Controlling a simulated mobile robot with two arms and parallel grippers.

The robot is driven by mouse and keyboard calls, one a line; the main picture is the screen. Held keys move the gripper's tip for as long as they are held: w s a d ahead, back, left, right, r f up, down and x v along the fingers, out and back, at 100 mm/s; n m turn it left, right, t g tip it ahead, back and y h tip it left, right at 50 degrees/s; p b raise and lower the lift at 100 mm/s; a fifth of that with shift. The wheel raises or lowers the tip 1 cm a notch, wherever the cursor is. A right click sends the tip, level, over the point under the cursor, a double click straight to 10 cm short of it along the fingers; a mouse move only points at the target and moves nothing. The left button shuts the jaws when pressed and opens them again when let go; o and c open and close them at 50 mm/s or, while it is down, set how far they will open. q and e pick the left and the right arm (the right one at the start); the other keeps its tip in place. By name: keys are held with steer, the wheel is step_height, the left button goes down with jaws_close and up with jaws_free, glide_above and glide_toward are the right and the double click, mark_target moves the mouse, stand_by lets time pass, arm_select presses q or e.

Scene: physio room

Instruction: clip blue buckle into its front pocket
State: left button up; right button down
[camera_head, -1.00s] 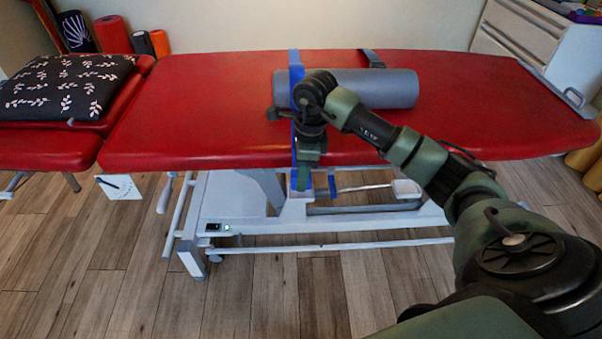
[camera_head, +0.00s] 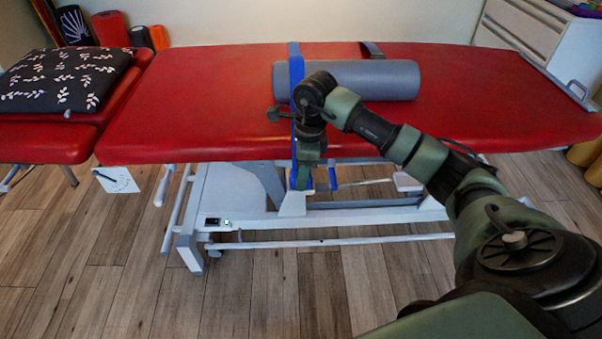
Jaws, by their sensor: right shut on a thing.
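A blue strap (camera_head: 297,68) runs across the red treatment table (camera_head: 200,105) and over the left part of a grey roll, then down past the front edge. My right gripper (camera_head: 303,181) points down just in front of that edge. It is shut on the blue buckle (camera_head: 293,179), which shows only as bits of blue around the fingers. A short blue piece (camera_head: 333,179) hangs just to the right, apart from the fingers; I cannot tell whether it is the pocket. My wrist hides part of the strap. My left gripper is not in view.
The grey roll (camera_head: 370,80) lies on the table behind my wrist, with a dark strap (camera_head: 371,50) at its back. The white table frame (camera_head: 240,195) is below the gripper. A patterned black cushion (camera_head: 65,80) lies at left. The floor in front is clear.

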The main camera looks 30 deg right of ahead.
steer(key=shift+f, duration=0.1)
steer(key=c, duration=0.9)
jaws_free()
steer(key=shift+o, duration=0.2)
steer(key=shift+r, duration=0.4)
arm_select(q)
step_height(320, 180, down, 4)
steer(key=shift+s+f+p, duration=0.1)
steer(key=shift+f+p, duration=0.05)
steer(key=shift+p, duration=0.4)
arm_select(e)
steer(key=r, duration=0.7)
steer(key=shift+s+d+r, duration=0.1)
steer(key=shift+s+d, duration=0.15)
steer(key=shift+d, duration=0.15)
